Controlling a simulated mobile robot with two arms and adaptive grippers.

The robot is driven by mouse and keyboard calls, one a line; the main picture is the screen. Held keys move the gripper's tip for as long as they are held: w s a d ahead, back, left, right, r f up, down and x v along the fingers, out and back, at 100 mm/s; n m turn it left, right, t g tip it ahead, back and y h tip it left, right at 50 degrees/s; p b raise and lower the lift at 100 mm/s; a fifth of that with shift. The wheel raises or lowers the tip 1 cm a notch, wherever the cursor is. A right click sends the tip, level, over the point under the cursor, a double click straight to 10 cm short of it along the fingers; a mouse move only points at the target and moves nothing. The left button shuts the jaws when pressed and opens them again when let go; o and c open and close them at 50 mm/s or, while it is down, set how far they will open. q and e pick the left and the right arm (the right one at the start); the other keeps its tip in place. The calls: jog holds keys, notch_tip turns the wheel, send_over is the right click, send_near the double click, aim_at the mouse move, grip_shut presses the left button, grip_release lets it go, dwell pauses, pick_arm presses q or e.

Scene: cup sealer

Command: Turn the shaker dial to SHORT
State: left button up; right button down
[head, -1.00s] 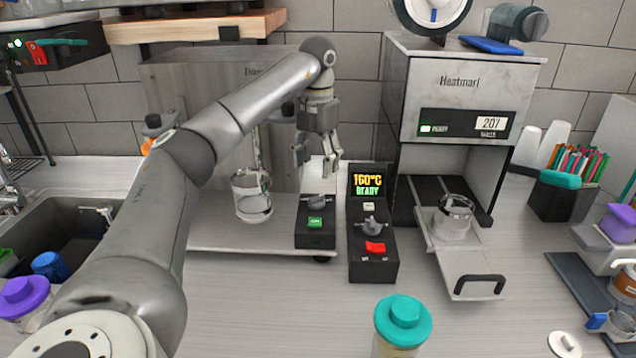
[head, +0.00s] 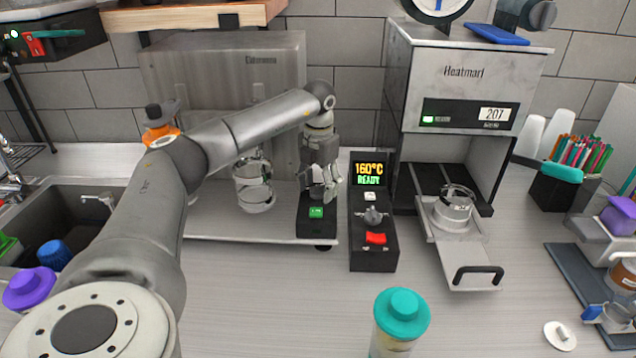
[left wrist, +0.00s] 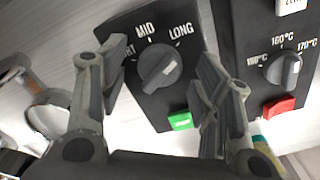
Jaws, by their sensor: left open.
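The shaker dial (left wrist: 160,67) is a dark grey round knob with a raised grip bar, on a black control box (left wrist: 130,25) with the labels MID and LONG. The label at the left is partly covered by a finger, with only its last letters showing. The knob's bar slants up to the right, roughly toward LONG. My left gripper (left wrist: 162,85) is open, with one finger on each side of the dial and no clear contact. In the head view my left gripper (head: 324,189) is over the box and hides most of the dial. My right gripper is out of view.
A green button (head: 316,212) sits just in front of the dial. Close to the right stands a second black box with a temperature dial (head: 373,216) and red switch (head: 376,238). A glass shaker vessel (head: 254,190) stands to the left.

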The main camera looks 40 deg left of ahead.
pick_arm(q)
jog(key=shift+c, duration=0.8)
jog(key=c, duration=0.9)
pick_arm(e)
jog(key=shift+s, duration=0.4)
